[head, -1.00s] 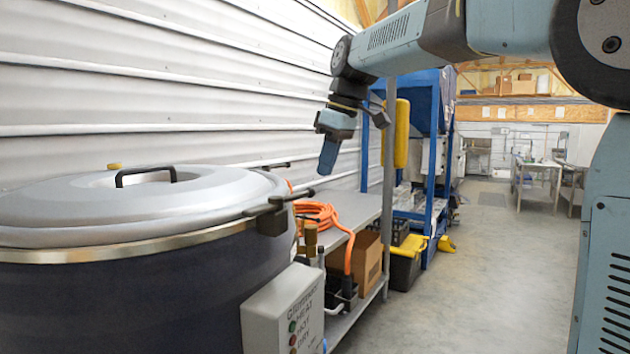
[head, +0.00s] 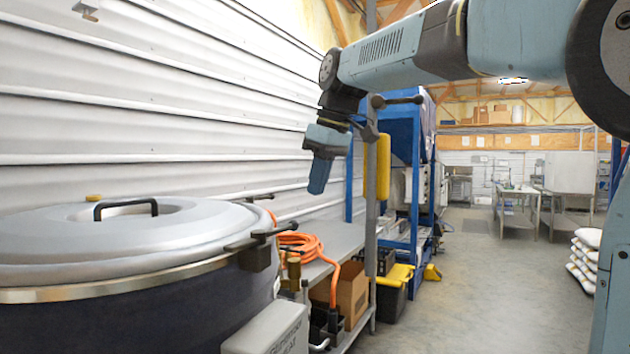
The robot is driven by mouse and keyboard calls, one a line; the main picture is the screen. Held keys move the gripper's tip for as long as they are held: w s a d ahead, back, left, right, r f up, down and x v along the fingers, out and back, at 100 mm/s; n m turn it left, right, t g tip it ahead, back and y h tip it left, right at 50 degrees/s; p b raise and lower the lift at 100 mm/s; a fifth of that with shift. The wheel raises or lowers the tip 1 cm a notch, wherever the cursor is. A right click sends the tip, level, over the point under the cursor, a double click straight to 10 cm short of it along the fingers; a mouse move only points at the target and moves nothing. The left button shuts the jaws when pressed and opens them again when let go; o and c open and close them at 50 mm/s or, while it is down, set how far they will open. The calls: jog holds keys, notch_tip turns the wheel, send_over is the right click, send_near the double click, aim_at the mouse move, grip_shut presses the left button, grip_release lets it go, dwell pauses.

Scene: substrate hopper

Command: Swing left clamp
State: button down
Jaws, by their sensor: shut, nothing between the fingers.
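A large dark pot (head: 120,325) with a silver lid (head: 190,235) and black lid handle (head: 126,206) fills the lower left. A dark clamp (head: 258,250) with a lever ending in a knob sits on the rim at the pot's right side. Another dark lever (head: 262,197) shows at the far side of the lid. I cannot tell which is the left clamp. My gripper (head: 318,190) is shut, points down, and hangs above and right of the lid, apart from both clamps.
A grey shelf (head: 335,238) right of the pot carries a coiled orange hose (head: 300,243). A grey control box (head: 268,330) stands in front of the pot. A blue frame (head: 415,190) stands behind. White sacks (head: 585,260) are stacked at right. The floor (head: 470,290) between is clear.

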aim_at(267, 234)
jog(key=w+a+f, duration=0.3)
jog(key=a+f, duration=0.2)
jog(key=f, duration=0.2)
jog(key=shift+w+f, duration=0.3)
jog(key=shift+f, duration=0.1)
jog(key=shift+a, duration=0.1)
